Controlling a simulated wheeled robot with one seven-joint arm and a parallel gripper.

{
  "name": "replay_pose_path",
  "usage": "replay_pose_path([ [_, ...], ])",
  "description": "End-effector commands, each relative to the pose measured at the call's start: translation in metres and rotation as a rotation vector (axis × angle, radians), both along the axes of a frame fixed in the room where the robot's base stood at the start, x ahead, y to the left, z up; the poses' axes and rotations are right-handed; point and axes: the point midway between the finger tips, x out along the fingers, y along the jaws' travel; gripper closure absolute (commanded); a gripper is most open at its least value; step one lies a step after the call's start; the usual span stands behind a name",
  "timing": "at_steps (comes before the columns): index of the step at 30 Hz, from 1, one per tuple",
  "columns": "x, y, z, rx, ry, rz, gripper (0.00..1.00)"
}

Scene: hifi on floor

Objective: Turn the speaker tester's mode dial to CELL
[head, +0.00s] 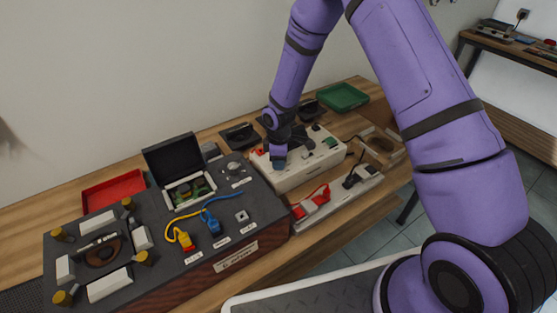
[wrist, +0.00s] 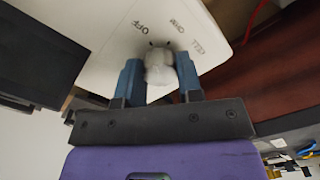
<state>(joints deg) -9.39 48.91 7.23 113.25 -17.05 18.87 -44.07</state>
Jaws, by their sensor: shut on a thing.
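The speaker tester is the white box (head: 313,160) at the middle of the bench in the head view; its white face (wrist: 110,45) fills the upper left of the wrist view. Its grey mode dial (wrist: 160,74) stands between the blue fingers of my gripper (wrist: 158,66), which is shut on it. The labels OFF, OHM and CELL show on the face beyond the dial, with CELL rightmost. I cannot tell which label the dial points to. In the head view my gripper (head: 278,163) hides the dial at the tester's left end.
A dark test panel (head: 250,222) with cables and an open black case stands left of the tester. A light tray with a red-handled tool (head: 312,202) lies in front. Red (head: 112,190) and green (head: 343,97) trays and small black bins lie along the back.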

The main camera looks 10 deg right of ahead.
Motion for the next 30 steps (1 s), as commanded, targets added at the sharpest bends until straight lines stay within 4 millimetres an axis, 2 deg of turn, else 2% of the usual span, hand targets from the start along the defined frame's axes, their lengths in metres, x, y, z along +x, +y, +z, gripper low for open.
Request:
replay_pose_path([
  [8,0.0002,0.0003,0.0004,0.0,-0.001,-0.203,0.9],
  [30,0.0001,0.0009,0.0005,0.0,-0.002,-0.907,0.9],
])
